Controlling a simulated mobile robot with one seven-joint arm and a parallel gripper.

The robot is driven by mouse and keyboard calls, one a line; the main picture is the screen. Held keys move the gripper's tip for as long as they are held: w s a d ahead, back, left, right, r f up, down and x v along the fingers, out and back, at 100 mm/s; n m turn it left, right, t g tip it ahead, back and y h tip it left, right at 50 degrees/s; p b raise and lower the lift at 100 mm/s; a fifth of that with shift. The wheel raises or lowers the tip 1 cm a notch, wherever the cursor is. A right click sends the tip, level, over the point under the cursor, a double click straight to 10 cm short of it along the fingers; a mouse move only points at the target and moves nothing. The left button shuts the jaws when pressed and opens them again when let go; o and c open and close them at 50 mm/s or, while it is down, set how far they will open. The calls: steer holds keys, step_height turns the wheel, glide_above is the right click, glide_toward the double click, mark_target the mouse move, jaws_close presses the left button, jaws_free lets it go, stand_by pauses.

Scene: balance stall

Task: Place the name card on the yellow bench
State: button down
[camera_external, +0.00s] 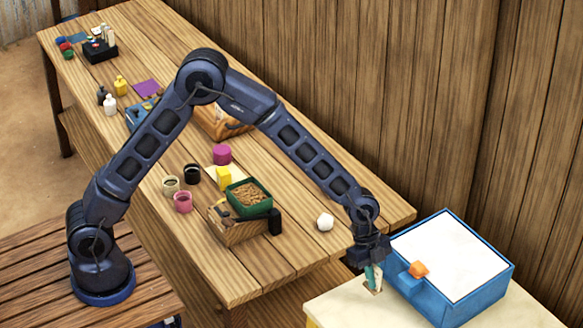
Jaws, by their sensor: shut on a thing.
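My gripper (369,263) points down at the lower right, shut on a small teal and pale piece (374,279), which looks like the name card. The gripper's fingers hide its upper part. The yellow bench (345,307) has a cream top and a yellow edge at its left corner, and it is cut off by the bottom of the picture. The card is upright over the bench top, near its far edge. I cannot tell whether its lower end touches the surface.
A blue box (447,301) with a white top and an orange piece (418,269) stands close to the right of my gripper. The long wooden table (290,262) holds a white lump (325,221), a green tray (263,207) and several cups. The bench's left front is clear.

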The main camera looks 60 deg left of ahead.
steer(key=shift+f, duration=2.7)
steer(key=shift+f, duration=0.1)
steer(key=c, duration=1.6)
jaws_free()
steer(key=shift+o, duration=0.2)
